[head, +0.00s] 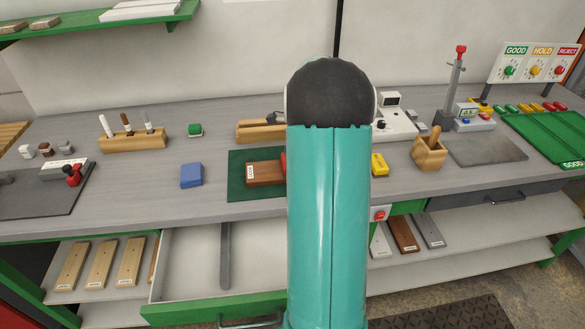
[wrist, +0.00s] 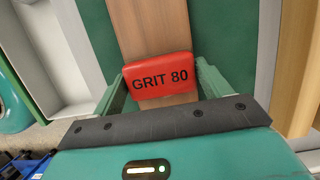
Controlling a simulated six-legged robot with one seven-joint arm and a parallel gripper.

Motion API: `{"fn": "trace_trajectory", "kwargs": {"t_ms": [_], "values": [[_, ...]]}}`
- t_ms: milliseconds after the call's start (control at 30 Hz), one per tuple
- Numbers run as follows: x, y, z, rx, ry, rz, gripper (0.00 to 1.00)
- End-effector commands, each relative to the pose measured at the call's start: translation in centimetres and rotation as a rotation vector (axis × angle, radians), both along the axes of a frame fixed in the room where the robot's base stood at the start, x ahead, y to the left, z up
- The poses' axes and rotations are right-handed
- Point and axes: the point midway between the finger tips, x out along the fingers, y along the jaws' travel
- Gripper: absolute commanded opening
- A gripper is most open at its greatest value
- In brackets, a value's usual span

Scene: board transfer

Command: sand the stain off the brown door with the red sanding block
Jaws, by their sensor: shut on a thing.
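The red sanding block (wrist: 157,66), marked GRIT 80, is between the fingers of my gripper (wrist: 160,82), which is shut on it. The block lies over the brown door (wrist: 146,28), whose wood shows above and below it in the wrist view. I cannot tell whether it presses on the door. In the head view the brown door (head: 264,172) lies on a green mat (head: 240,187), with a white label at its left end. A sliver of the red block (head: 283,163) shows there. My arm hides my gripper and the door's right part. No stain is visible.
A blue block (head: 191,175) stands left of the mat and a yellow block (head: 378,164) to its right. A wooden holder (head: 258,131) is behind the mat. An open drawer (head: 190,265) juts out below the bench front (head: 130,219).

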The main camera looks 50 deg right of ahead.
Motion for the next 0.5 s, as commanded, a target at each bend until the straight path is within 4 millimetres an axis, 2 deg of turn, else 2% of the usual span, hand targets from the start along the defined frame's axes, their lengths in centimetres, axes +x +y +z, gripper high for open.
{"fn": "trace_trajectory", "kwargs": {"t_ms": [500], "values": [[-1.1,-1.4,-0.1,-0.001,0.0,0.0,0.58]]}}
